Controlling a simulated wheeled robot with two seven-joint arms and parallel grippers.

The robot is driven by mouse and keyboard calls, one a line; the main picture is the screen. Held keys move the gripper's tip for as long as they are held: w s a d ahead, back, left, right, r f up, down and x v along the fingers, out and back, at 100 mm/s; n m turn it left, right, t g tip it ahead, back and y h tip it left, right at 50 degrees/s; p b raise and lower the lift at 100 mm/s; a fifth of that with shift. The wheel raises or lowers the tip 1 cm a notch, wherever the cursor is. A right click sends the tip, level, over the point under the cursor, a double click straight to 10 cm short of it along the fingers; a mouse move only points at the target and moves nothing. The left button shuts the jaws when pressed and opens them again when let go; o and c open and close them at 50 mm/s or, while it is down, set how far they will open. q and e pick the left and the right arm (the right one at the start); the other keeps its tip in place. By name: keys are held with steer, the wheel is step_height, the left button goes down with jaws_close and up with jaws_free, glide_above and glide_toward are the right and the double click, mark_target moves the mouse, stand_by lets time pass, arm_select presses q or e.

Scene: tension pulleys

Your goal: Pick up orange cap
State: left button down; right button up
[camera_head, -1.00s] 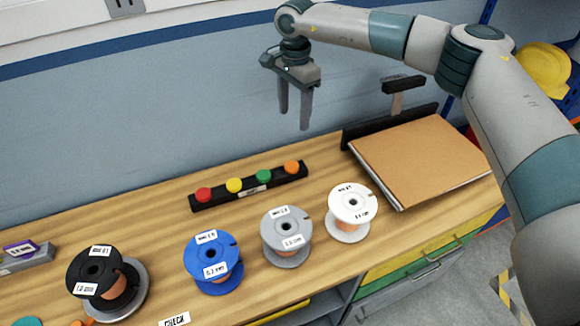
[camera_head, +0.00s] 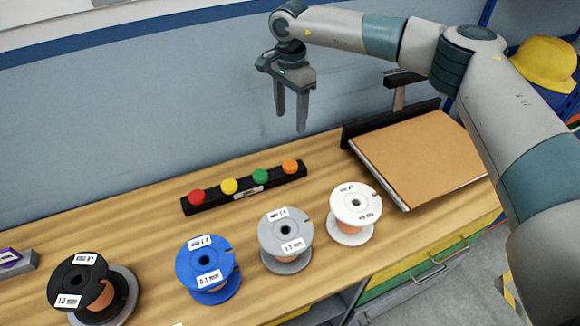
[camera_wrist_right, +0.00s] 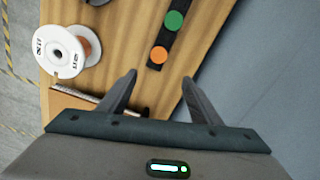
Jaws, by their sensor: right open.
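The orange cap (camera_head: 290,166) sits at the right end of a black rack (camera_head: 216,200), beside green, yellow and red caps. In the right wrist view the orange cap (camera_wrist_right: 158,54) lies just beyond the fingertips, roughly in line with the gap between them. My right gripper (camera_head: 290,118) is open and empty, fingers pointing down, above the back of the table near the rack's right end. It also shows in the right wrist view (camera_wrist_right: 158,76). My left gripper is not in view.
Black, blue (camera_head: 208,268), grey (camera_head: 286,240) and white (camera_head: 355,213) spools stand in front of the rack. A brown board (camera_head: 425,160) lies to the right. The wall (camera_head: 120,130) is close behind. Table space around the rack is clear.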

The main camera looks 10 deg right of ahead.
steer(key=p, duration=0.5)
glide_above(290, 164)
step_height(290, 164, down, 11)
steer(key=shift+f, duration=0.1)
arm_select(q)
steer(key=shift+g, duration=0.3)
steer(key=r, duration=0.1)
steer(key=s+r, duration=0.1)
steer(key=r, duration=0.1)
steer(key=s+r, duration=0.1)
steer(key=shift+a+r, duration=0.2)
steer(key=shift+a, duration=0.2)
arm_select(e)
steer(key=shift+f, duration=0.3)
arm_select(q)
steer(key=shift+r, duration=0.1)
